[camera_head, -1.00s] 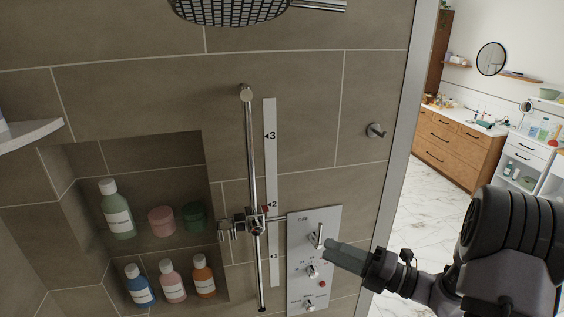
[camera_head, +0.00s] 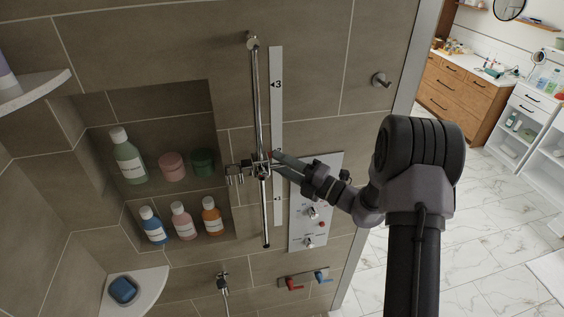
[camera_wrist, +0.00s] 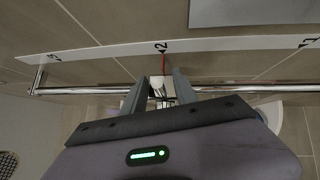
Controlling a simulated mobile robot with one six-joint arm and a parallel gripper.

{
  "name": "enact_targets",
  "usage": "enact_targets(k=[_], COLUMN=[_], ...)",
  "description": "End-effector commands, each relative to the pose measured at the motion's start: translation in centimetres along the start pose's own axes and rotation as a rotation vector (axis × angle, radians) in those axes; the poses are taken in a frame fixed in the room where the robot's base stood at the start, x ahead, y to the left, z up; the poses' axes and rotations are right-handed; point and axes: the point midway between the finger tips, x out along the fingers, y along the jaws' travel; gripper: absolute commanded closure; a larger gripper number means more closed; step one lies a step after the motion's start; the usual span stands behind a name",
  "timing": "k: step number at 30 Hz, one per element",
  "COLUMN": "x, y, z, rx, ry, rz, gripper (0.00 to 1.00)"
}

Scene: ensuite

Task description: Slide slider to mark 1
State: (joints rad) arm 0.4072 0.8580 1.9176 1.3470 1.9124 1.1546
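The chrome slider (camera_head: 260,170) sits on a vertical chrome rail (camera_head: 255,95) on the tiled shower wall. A pale scale strip (camera_head: 276,110) with marks 1, 2 and 3 runs beside the rail. In the wrist view the slider (camera_wrist: 160,88) has a red pointer (camera_wrist: 163,63) that lines up with mark 2 (camera_wrist: 162,46). My gripper (camera_head: 277,163) is at the slider from the right. In the wrist view its two fingers (camera_wrist: 159,92) are spread on either side of the slider, with small gaps showing. Part of mark 2 is hidden in the head view.
A control panel (camera_head: 325,165) is on the wall behind my gripper, partly hidden by it. A hand shower holder (camera_head: 235,175) juts left of the rail. A niche with bottles (camera_head: 128,160) is further left.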

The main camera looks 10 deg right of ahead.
Motion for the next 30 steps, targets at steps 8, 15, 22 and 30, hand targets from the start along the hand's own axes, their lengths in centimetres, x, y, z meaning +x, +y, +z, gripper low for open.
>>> enact_targets(k=[8, 15, 22, 30], x=[0.00, -0.01, -0.02, -0.03], y=[-0.02, -0.01, -0.01, 0.00], z=[-0.01, 0.00, 0.01, 0.01], rx=[0.000, 0.000, 0.000, 0.000], ry=[0.000, 0.000, 0.000, 0.000], rz=[0.000, 0.000, 0.000, 0.000], gripper=[0.79, 1.00, 1.00, 1.00])
